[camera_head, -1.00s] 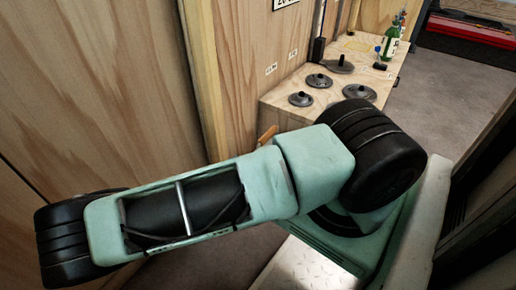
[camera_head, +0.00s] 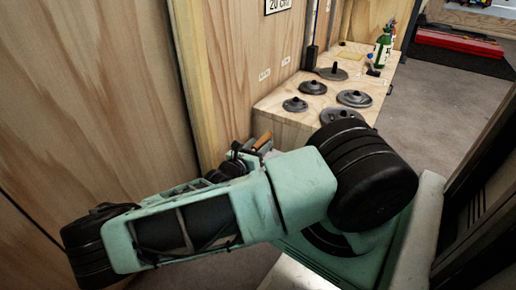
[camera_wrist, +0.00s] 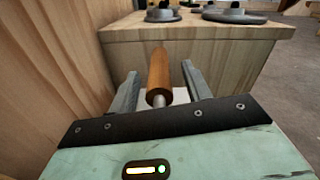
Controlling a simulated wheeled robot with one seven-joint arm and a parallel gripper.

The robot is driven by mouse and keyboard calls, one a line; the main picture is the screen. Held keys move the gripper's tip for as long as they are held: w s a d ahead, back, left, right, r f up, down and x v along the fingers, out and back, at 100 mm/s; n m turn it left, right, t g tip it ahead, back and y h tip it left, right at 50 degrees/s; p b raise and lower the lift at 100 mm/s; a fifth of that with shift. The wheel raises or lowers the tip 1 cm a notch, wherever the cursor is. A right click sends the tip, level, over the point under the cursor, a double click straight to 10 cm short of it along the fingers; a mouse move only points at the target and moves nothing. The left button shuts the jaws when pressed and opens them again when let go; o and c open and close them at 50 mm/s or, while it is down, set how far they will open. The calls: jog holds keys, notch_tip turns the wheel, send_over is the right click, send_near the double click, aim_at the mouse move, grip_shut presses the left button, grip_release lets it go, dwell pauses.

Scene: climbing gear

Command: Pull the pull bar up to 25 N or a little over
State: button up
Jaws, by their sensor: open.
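The pull bar is an orange-brown wooden cylinder (camera_wrist: 158,76) with a pale metal end. In the wrist view it lies lengthwise between the two fingers of my gripper (camera_wrist: 159,88). The fingers are open, with a gap on each side of the bar, and do not grip it. In the head view the bar (camera_head: 262,140) shows as a small brown piece beside the wooden wall, just beyond my arm, which hides most of the gripper. No force reading is visible.
A wooden box (camera_head: 284,118) with several grey weight discs (camera_head: 354,98) on top stands just beyond the bar. The plywood wall (camera_head: 120,90) runs close on the left. Green bottles (camera_head: 383,46) stand at the box's far end. Grey floor (camera_head: 440,100) is clear to the right.

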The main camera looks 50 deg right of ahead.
grip_shut()
jog(key=shift+r+p, duration=2.95)
jog(key=shift+p, duration=0.5)
dwell(1.5)
dwell(0.4)
jog(key=shift+s+f+b, duration=0.1)
jog(key=shift+f+b, duration=1.15)
jog(key=shift+f, duration=1.6)
grip_release()
jog(key=shift+a, duration=0.1)
